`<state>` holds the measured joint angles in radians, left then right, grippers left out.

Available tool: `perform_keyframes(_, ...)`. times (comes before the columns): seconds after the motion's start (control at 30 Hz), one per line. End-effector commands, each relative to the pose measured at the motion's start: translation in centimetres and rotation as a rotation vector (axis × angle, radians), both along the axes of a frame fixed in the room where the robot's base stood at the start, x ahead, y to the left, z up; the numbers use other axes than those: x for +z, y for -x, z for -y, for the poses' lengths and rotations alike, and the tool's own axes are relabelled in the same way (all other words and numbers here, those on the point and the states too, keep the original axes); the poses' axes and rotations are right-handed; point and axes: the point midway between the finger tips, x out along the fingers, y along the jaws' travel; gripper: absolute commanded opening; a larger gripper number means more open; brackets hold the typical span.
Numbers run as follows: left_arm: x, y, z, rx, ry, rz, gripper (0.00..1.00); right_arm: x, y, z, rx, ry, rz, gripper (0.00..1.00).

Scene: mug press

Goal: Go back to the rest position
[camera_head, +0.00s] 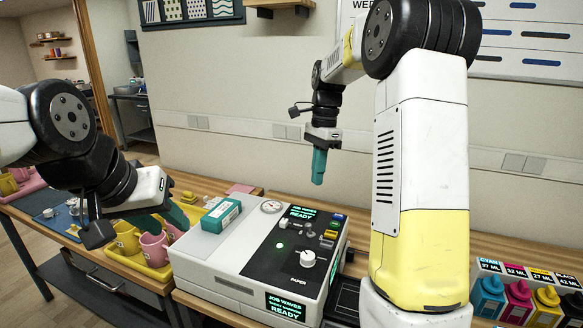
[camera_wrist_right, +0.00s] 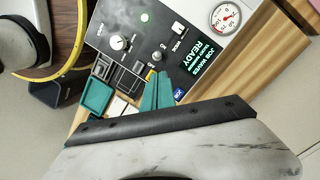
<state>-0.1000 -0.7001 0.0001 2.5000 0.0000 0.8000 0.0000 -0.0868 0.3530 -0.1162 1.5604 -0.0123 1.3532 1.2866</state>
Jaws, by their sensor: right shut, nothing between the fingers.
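My right gripper (camera_head: 319,168) hangs in the air above and behind the press machine (camera_head: 225,268), its teal fingers together and pointing down with nothing between them. In the right wrist view its fingertips (camera_wrist_right: 158,88) show shut in front of the machine's panel. My left gripper (camera_head: 180,216) is at the left, its teal fingers low by the yellow tray (camera_head: 184,270) of pink and yellow mugs. Its wrist hides part of the fingers, and I cannot tell whether they are open or shut.
The machine's screens (camera_head: 285,307) read JOB WAVES, READY. A teal box (camera_head: 221,216) lies on its top, beside a round gauge (camera_head: 271,206). Ink bottles (camera_head: 517,302) stand at the right. A blue mat (camera_head: 62,222) lies at the left. The air around my right gripper is clear.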

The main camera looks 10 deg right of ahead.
Motion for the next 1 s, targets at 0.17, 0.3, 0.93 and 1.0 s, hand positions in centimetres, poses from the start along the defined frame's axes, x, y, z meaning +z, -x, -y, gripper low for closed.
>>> perform_keyframes(0.17,0.0,0.0,0.0,0.0,0.0,0.0,0.36,3.1,3.6,-0.3,0.192,-0.037,0.133,0.0)
perform_keyframes(0.3,0.0,0.0,0.0,0.0,0.0,0.0,0.36,5.5,8.2,-0.8,0.439,-0.048,0.292,0.0)
perform_keyframes(0.93,0.0,0.0,0.0,0.0,0.0,0.0,0.36,4.8,23.2,-3.0,1.288,0.203,0.765,0.0)
perform_keyframes(1.0,0.0,0.0,0.0,0.0,0.0,0.0,0.36,4.6,23.4,-3.0,1.302,0.209,0.77,0.0)
